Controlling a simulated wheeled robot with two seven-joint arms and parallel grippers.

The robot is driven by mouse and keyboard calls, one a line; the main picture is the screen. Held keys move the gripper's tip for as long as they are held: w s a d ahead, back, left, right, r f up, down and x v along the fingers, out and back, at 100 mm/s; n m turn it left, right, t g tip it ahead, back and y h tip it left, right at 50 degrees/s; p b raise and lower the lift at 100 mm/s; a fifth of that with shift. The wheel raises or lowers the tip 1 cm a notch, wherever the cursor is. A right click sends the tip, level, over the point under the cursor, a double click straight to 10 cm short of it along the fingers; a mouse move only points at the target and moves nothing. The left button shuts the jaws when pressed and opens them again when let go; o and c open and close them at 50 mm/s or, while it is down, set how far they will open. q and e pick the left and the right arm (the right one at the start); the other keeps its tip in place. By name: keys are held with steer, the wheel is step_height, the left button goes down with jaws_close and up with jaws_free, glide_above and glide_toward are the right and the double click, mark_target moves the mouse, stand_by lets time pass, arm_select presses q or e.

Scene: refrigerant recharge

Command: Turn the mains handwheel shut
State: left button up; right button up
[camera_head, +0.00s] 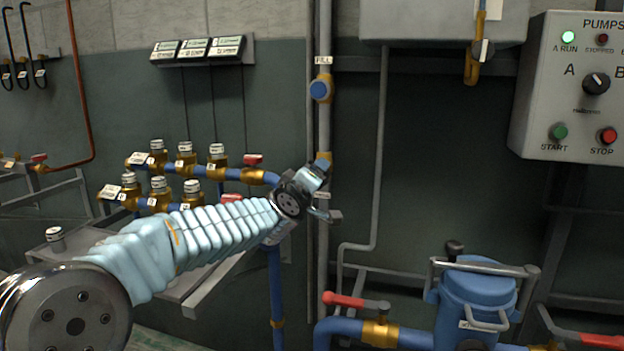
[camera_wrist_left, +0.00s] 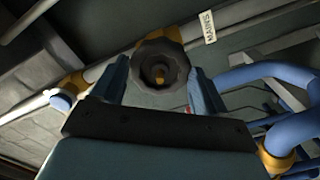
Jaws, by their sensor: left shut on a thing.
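The mains handwheel (camera_wrist_left: 160,66) is a dark, scalloped knob with a brass centre, seen face-on in the left wrist view. It sits on a brass valve body on a grey pipe, beside a white MAINS label (camera_wrist_left: 203,26). My left gripper (camera_wrist_left: 160,82) is shut on the handwheel, with one finger on each side of it. There the arm and gripper largely hide the wheel. My right gripper is not in view.
A blue FILL knob (camera_head: 320,89) is higher on the same pipe. Brass valves (camera_head: 185,155) on blue pipes stand behind my left arm. A blue strainer (camera_head: 472,300) and red lever (camera_head: 345,300) are lower right. The pump panel (camera_head: 570,90) is upper right.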

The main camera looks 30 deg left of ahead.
arm_select(q)
steer(key=shift+m, duration=0.7)
steer(key=m, duration=0.4)
steer(key=shift+m, duration=0.3)
steer(key=o, duration=1)
steer(key=shift+o, duration=0.2)
steer(key=v, duration=0.7)
